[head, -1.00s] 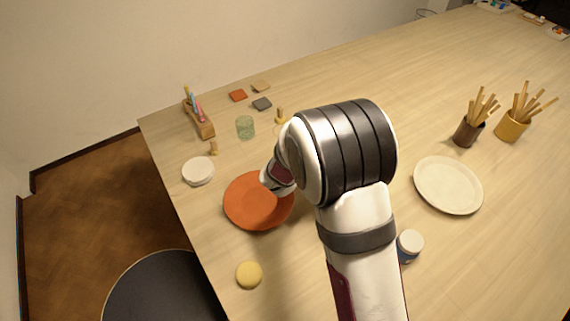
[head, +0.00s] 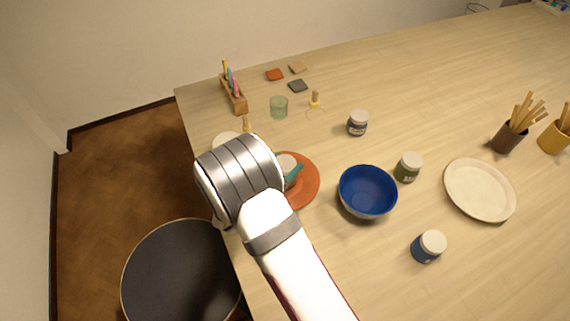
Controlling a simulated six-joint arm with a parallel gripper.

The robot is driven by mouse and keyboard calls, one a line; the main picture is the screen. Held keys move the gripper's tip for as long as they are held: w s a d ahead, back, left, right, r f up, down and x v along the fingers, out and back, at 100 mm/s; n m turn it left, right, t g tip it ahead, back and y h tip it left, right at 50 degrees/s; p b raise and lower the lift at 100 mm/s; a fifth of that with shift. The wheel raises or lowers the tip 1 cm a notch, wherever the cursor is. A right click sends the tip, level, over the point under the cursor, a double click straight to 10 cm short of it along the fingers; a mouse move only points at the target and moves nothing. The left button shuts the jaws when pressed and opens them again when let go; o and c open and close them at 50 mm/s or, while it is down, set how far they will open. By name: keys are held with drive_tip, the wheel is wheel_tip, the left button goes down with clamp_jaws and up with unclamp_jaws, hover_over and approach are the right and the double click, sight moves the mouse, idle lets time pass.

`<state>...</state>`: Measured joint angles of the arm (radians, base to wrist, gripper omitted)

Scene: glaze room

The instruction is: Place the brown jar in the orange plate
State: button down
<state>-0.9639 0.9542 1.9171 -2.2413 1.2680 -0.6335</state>
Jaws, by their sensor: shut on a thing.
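The orange plate (head: 309,187) lies on the table near its left edge, partly hidden behind my arm. My gripper (head: 292,172) is over the plate, with one teal finger showing and the rest hidden by my wrist. It is shut on a white-lidded jar (head: 286,162). The jar's side is mostly hidden, so its colour and whether it touches the plate cannot be told. No other jar in view looks clearly brown.
Beside the plate stand a blue bowl (head: 367,191), a dark-labelled jar (head: 357,124), a green-labelled jar (head: 407,168) and a blue jar (head: 428,247). A cream plate (head: 479,190) lies right. A green glass (head: 279,107) and pen holder (head: 235,95) stand behind.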

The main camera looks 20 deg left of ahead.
drive_tip(key=shift+f, duration=0.25)
drive_tip(key=shift+f, duration=0.1)
unclamp_jaws()
